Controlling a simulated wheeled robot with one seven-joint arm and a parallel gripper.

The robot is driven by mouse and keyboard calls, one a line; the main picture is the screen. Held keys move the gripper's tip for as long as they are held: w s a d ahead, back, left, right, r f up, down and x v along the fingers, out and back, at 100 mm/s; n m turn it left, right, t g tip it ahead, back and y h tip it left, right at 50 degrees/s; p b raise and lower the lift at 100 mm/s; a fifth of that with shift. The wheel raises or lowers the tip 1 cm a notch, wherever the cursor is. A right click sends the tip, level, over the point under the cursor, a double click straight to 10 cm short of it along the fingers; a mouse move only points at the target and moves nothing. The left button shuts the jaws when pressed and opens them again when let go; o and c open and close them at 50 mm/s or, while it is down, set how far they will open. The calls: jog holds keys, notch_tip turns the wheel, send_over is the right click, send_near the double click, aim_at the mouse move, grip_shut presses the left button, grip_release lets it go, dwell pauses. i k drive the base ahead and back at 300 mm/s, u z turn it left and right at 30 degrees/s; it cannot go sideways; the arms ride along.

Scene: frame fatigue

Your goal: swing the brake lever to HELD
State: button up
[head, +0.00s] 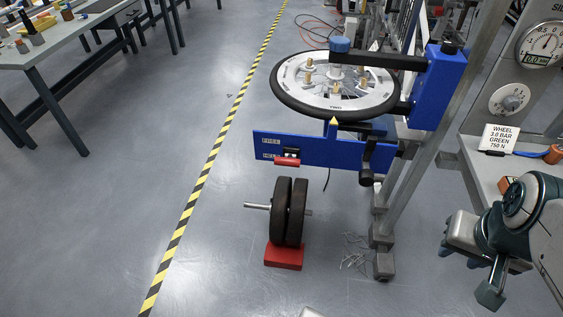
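The brake lever shows as a red grip (287,161) with a dark piece above it, at the left part of a blue plate (335,151) below the wheel. The plate carries two small pale labels (271,148), one above the other; the lower begins with "HEL". The red grip lies just right of the lower label, near the plate's bottom edge. The rest of the lever is hard to make out. My gripper (446,238) is at the lower right, well away from the lever and not touching it. Its fingers are too unclear to tell open from shut.
A spoked wheel (290,97) lies flat above the plate, on a blue and grey stand. Dark discs (288,212) on a bar stand over a red block (284,256) below. A bench (475,165) is at right.

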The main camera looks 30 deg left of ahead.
aim_at(290, 160)
jog(key=z, duration=0.05)
jog(key=k, duration=0.2)
jog(key=u, duration=0.85)
jog(key=i, duration=0.75)
jog(key=u, duration=0.8)
